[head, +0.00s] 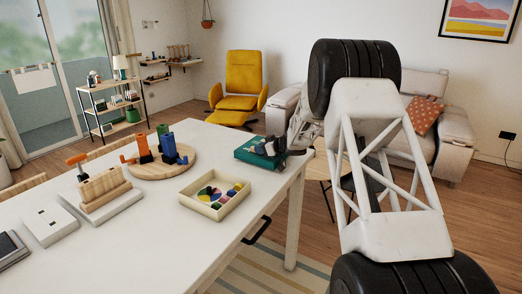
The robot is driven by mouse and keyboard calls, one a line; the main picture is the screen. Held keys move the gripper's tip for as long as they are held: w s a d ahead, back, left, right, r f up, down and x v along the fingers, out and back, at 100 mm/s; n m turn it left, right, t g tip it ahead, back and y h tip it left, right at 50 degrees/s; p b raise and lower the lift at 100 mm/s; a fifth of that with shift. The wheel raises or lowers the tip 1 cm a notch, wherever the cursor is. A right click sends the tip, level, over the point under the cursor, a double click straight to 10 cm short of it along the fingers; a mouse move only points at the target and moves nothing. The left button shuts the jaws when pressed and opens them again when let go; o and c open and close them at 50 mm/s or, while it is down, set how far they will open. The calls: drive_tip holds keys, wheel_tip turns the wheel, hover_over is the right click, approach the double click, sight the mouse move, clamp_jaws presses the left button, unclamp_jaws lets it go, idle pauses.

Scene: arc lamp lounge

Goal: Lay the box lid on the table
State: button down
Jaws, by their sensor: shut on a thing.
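The teal box lid (246,154) is flat at the table's far right corner, with small pale marks on its near side. My dark gripper (265,148) comes in from the right and is shut on its right part. The fingertips are small and partly hidden, and I cannot tell whether the lid touches the table or is just above it. An open cream box (206,208) with several coloured pieces inside sits on the white table (160,236), nearer than the lid and to its left.
A round wooden board (139,172) with orange, blue and green figures stands left of the lid. A wooden block stand (103,188), a white plate (48,225) and a dark tablet (8,250) lie further left. Bare table surrounds the cream box.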

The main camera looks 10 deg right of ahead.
drive_tip(key=shift+f, duration=0.6)
